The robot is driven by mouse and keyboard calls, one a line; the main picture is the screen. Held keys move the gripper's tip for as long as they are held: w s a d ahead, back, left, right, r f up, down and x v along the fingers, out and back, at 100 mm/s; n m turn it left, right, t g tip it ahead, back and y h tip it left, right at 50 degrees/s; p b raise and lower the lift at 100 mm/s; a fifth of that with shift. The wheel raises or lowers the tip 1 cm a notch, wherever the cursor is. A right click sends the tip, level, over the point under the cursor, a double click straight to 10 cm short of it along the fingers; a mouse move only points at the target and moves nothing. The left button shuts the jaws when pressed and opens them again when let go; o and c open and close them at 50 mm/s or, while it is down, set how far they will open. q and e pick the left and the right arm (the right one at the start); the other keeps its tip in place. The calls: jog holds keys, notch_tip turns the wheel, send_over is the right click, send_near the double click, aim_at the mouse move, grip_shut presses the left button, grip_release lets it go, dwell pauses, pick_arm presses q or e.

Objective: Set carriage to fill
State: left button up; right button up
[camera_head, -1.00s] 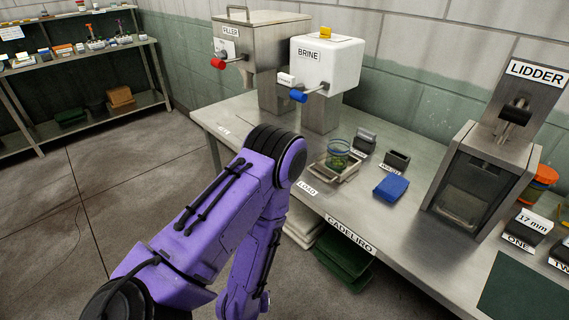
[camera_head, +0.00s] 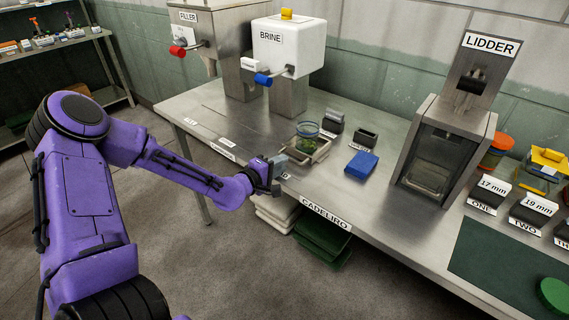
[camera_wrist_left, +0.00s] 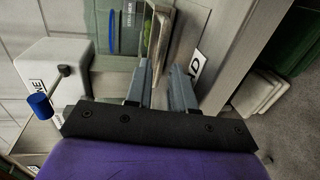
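The carriage (camera_head: 322,152) is a small beige metal tray on the steel bench, at the LOAD end of its track. A glass jar (camera_head: 307,139) with green contents stands in it. My left gripper (camera_head: 279,168) is at the carriage's near left side. In the left wrist view the gripper's two grey fingers (camera_wrist_left: 160,72) are apart. The near edge of the carriage (camera_wrist_left: 181,38) reaches to the gap between them; I cannot tell whether they touch it. My right gripper is not in view.
The filler (camera_head: 215,35) with a red-knobbed lever and the white brine unit (camera_head: 293,50) with a blue-knobbed lever stand behind the track. The lidder (camera_head: 450,140) and a blue block (camera_head: 361,165) are to the right. The bench left of the carriage is clear.

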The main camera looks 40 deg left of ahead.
pick_arm(q)
jog(key=shift+x, duration=1.35)
grip_shut()
